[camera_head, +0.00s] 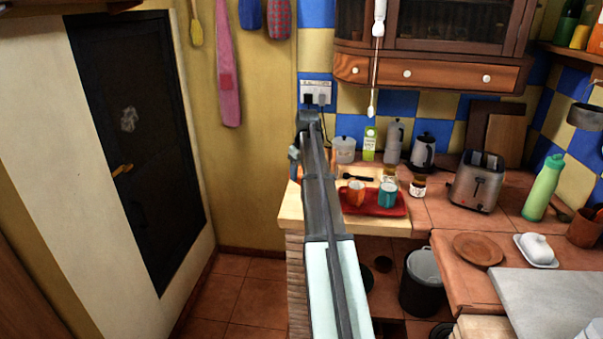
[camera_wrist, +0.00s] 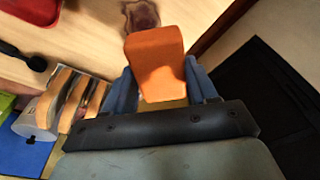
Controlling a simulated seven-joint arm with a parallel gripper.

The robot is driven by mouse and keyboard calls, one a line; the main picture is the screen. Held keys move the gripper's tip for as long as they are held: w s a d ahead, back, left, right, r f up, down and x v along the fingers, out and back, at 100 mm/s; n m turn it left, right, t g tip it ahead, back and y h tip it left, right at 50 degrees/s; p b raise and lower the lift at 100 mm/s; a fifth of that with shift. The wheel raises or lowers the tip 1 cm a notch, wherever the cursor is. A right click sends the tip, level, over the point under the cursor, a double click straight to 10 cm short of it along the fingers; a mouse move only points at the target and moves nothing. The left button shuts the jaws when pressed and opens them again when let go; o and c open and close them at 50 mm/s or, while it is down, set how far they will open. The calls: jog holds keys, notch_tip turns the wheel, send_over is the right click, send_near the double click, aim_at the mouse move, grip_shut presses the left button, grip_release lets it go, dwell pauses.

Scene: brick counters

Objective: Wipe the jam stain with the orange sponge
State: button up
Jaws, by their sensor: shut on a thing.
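The orange sponge (camera_wrist: 155,62) is held between the two blue fingers of my gripper (camera_wrist: 158,78) in the wrist view. The jam stain (camera_wrist: 141,16) is a dark reddish-brown patch on the pale wooden counter (camera_wrist: 90,38), just beyond the sponge at the top of the picture. The sponge's upper edge comes close to the stain or overlaps it; I cannot tell if it touches the counter. In the head view my arm hides the stain and most of the gripper.
A red tray (camera_head: 375,211) holds an orange mug (camera_head: 355,192) and a teal mug (camera_head: 387,193). A black spoon (camera_head: 356,177) lies behind it. A lidded canister (camera_head: 344,150) stands close to my gripper's right. The counter's left edge drops to the floor.

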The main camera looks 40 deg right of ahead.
jog(key=shift+f, duration=3.4)
jog(key=shift+s+d+f, duration=0.35)
jog(key=shift+f, duration=0.25)
jog(key=shift+c, duration=0.4)
jog(key=shift+s+d, duration=2.35)
jog(key=shift+s, duration=0.05)
jog(key=shift+w+a, duration=2.8)
jog(key=shift+w, duration=0.05)
jog(key=shift+s+d, duration=2.7)
jog(key=shift+d, duration=0.1)
jog(key=shift+w+a, duration=2.65)
jog(key=shift+w, duration=0.05)
jog(key=shift+r, duration=4.05)
